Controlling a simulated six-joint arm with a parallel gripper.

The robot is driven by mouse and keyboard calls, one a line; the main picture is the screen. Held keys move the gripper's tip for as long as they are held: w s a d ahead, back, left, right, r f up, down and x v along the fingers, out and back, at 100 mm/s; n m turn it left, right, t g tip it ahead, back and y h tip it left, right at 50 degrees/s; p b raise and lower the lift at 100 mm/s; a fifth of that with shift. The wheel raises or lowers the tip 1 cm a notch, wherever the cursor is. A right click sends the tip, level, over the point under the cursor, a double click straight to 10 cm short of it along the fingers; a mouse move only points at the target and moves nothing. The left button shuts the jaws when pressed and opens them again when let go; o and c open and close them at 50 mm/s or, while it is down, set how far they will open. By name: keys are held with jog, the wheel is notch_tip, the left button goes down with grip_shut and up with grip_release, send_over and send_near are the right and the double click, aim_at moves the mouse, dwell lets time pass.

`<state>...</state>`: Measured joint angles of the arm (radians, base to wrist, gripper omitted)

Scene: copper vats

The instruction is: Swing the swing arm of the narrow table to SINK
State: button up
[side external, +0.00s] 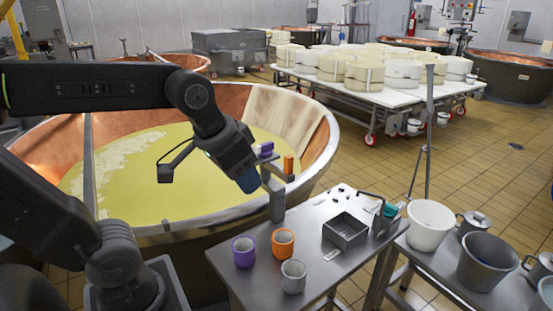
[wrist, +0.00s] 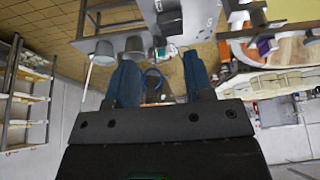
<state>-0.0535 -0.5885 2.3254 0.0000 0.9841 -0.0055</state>
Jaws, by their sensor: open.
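The narrow table (side external: 314,268) is grey metal and stands right of the large vat. A small square sink (side external: 346,228) is set in its top. A thin dark bent tube (side external: 372,195), which looks like the swing arm, rises at the sink's right; its bent end points left, and I cannot tell exactly where it ends. A grey bracket (side external: 276,203) stands at the table's vat-side edge. My gripper (side external: 248,183) is over the vat's near right side, left of that bracket, and apart from the tube. In the wrist view its blue fingers (wrist: 162,82) are spread and empty.
Purple (side external: 243,252), orange (side external: 284,243) and grey (side external: 293,276) cups stand on the table's near end. Purple (side external: 265,150) and orange (side external: 289,165) pieces sit near the bracket. The copper vat (side external: 310,150) holds yellow liquid. Buckets (side external: 429,224) stand to the right.

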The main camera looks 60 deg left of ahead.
jog(key=w+a+r+n+g, duration=0.1)
jog(key=w+a+r, duration=0.15)
jog(key=w, duration=0.35)
jog(key=w+a+r+n+g, duration=0.1)
jog(key=w+a+g, duration=0.1)
jog(key=w+a, duration=0.3)
jog(key=n+g, duration=0.2)
send_over(288, 156)
notch_tip(288, 156, down, 3)
notch_tip(288, 156, down, 13)
jog(key=shift+d+r, duration=0.1)
grip_shut()
